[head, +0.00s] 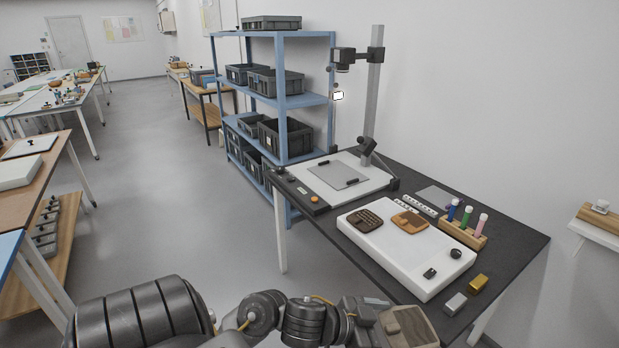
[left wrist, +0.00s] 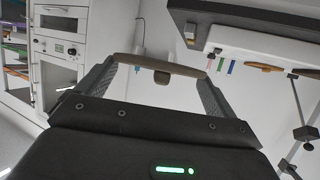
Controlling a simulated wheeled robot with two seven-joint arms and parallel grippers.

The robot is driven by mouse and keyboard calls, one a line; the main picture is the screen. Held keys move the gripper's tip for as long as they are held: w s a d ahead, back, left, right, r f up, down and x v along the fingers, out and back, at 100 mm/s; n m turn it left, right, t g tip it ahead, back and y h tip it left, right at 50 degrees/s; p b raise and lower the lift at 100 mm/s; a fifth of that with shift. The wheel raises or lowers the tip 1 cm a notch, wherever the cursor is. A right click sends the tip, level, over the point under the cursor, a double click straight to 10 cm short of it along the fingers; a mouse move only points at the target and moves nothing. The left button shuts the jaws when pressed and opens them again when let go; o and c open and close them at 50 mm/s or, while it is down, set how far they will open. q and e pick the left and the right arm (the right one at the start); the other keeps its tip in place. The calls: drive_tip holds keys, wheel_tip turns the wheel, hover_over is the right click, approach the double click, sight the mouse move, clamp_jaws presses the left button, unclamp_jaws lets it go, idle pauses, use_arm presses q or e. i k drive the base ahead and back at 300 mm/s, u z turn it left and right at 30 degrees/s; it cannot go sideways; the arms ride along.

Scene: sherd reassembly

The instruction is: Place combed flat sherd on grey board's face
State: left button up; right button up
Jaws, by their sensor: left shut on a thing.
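My left gripper (head: 393,322) is low in the head view, in front of the table's near edge. It is shut on a flat brown sherd (head: 413,325), held clear of the table. In the left wrist view the sherd (left wrist: 178,69) shows nearly edge-on, spanning between the fingertips (left wrist: 160,64). Its combing cannot be made out clearly. The grey board (head: 337,174) lies on the white base of the camera stand, with dark clips at its edges; no sherd is on it. My right gripper is not in view.
A white slab (head: 400,266) carries a dark ridged sherd (head: 367,221) and an orange sherd (head: 410,221). The stand's post (head: 374,95) rises behind the board. A pen rack (head: 462,233) and small blocks (head: 478,284) sit right. A blue shelf (head: 281,75) stands behind.

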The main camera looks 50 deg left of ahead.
sight(338, 173)
drive_tip(key=u, duration=0.45)
drive_tip(key=k, duration=0.5)
drive_tip(key=u, duration=1.1)
drive_tip(key=i, duration=1)
drive_tip(key=u, duration=0.65)
drive_tip(key=i, duration=1.3)
drive_tip(key=z, duration=1.15)
drive_tip(key=i, duration=1)
drive_tip(key=z, duration=0.95)
